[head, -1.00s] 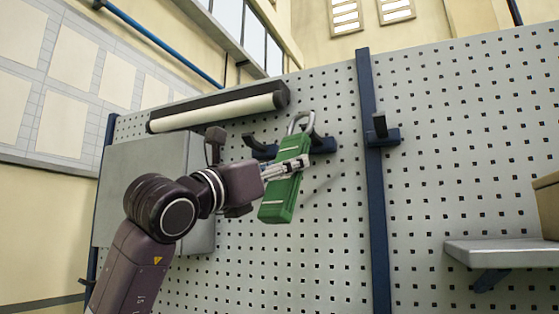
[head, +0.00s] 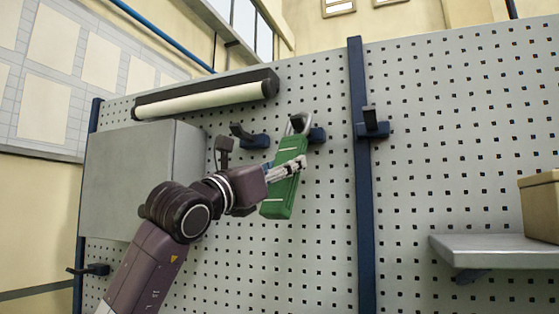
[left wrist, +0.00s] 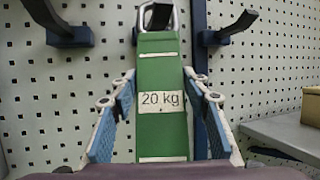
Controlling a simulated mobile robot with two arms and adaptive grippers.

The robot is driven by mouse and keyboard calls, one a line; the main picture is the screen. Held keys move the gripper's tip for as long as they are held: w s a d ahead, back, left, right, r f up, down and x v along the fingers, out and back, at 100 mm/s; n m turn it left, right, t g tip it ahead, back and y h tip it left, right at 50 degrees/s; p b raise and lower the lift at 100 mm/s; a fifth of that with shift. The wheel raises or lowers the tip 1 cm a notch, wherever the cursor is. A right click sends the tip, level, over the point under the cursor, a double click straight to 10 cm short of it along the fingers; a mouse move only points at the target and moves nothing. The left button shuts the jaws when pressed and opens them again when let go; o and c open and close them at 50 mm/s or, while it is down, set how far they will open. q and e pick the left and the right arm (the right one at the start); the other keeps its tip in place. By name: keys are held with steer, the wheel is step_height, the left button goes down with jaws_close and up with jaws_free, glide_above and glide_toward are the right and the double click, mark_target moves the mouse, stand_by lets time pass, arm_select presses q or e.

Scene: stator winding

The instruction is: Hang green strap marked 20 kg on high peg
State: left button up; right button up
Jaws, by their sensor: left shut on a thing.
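The green strap (head: 283,190) is a long green block with a metal loop (head: 299,122) at its top. It hangs slightly tilted in the head view. Its "20 kg" label shows in the left wrist view (left wrist: 162,101). My left gripper (head: 286,170) is shut on its body; the fingers flank it in the left wrist view (left wrist: 162,120). A dark blue peg (head: 317,135) is partly hidden behind the loop. Its dark tip (left wrist: 158,17) shows within the loop in the left wrist view. I cannot tell whether the loop is around the peg or in front. My right gripper is not in view.
Another peg (head: 250,138) is left of the strap; one more (head: 372,128) sits on the blue post (head: 363,220) to the right. A lamp (head: 208,97) and grey box (head: 140,180) are at left. A shelf (head: 490,246) with a carton (head: 540,207) is at right.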

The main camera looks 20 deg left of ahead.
arm_select(q)
steer(key=shift+w+r+p, duration=0.1)
steer(key=shift+w+p, duration=0.6)
steer(key=shift+w, duration=0.35)
steer(key=shift+w+f+b, duration=0.7)
steer(key=shift+f+b, duration=0.2)
steer(key=shift+f, duration=0.1)
